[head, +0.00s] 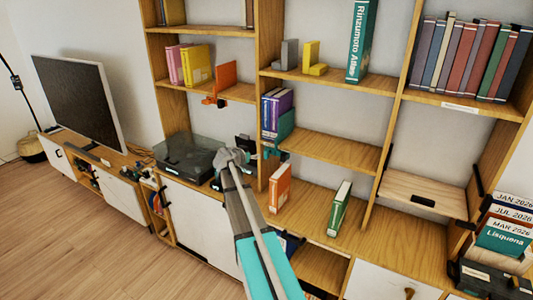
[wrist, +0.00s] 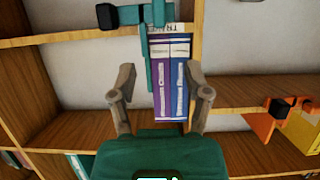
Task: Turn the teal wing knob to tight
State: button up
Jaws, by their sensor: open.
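A teal clamp-on bookend (head: 286,126) stands at the right of purple and blue books on a middle shelf. Its teal lower part, with the wing knob (head: 277,153), shows small under the shelf edge; I cannot read the knob's angle. In the wrist view, which looks upside down, the bookend (wrist: 154,75) runs beside the books, with teal clamp parts and a black block at the top edge. My gripper (head: 230,155) is left of the knob in the head view. In the wrist view my gripper (wrist: 161,70) is open, its fingers apart with nothing held between them.
The purple and blue books (wrist: 171,75) appear between my fingers in the wrist view, farther back. An orange clamp-on bookend (head: 225,76) is on the shelf up left. A dark turntable (head: 187,153) sits left of my gripper. An orange book (head: 280,187) stands below.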

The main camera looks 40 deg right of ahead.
aim_at(265, 152)
jog(key=b+x, duration=0.5)
jog(key=x, duration=0.8)
jog(key=shift+w+d, duration=0.1)
jog(key=shift+d, duration=0.1)
jog(key=shift+c, duration=0.3)
grip_shut()
